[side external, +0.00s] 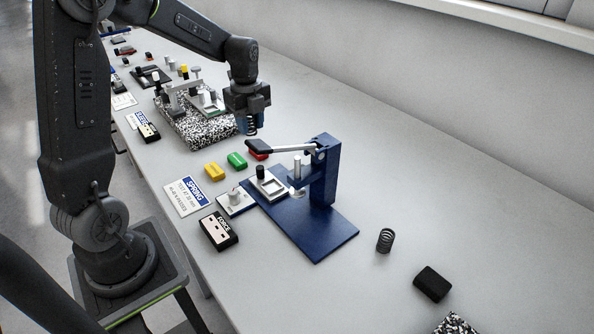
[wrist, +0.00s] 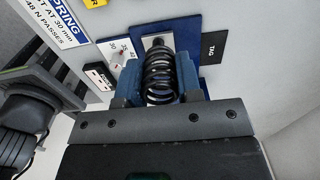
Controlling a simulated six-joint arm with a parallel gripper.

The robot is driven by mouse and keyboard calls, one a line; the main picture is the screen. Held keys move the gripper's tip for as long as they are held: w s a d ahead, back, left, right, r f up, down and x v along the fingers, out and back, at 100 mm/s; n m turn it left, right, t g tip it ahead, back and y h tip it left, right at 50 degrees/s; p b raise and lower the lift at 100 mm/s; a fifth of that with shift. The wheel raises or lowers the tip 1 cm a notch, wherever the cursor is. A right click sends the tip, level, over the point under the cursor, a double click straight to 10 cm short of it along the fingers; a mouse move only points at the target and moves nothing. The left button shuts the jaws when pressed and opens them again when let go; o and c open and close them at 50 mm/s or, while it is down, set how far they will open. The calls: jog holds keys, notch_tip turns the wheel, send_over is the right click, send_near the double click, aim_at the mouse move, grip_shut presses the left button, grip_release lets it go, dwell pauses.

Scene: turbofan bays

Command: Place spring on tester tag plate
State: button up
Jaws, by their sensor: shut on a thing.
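My gripper (side external: 251,112) is shut on a black coil spring (side external: 252,128), held upright above the bench, behind and left of the blue tester (side external: 324,170). In the wrist view the spring (wrist: 160,78) sits between the blue jaws (wrist: 160,92). A dark plate marked TAG (wrist: 211,50) lies by a blue surface, beyond and to the right of the spring. I cannot pick out that marking in the side view. The tester has a blue base (side external: 318,238), a post and a raised lever (side external: 290,147) with a black grip. The spring hides part of what lies below it.
A second spring (side external: 385,240) and a black block (side external: 433,284) are on the bench at right. A SPRING card (side external: 187,197), a FORCE box (side external: 220,231), and yellow (side external: 214,171) and green (side external: 237,160) blocks lie left of the tester. A speckled slab (side external: 195,125) stands behind.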

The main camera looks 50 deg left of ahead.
jog(key=w+d+f, duration=0.2)
jog(key=w+d, duration=0.1)
jog(key=w+d+f, duration=0.5)
jog(key=w+d, duration=0.1)
jog(key=shift+w+d+f, duration=0.1)
jog(key=shift+d+f, duration=0.15)
jog(key=shift+d, duration=0.15)
jog(key=shift+f, duration=2.05)
jog(key=shift+f, duration=0.15)
jog(key=o, duration=0.9)
jog(key=shift+o, duration=0.2)
notch_tip(320, 180, up, 12)
jog(key=shift+d+r, duration=0.1)
jog(key=shift+r, duration=0.1)
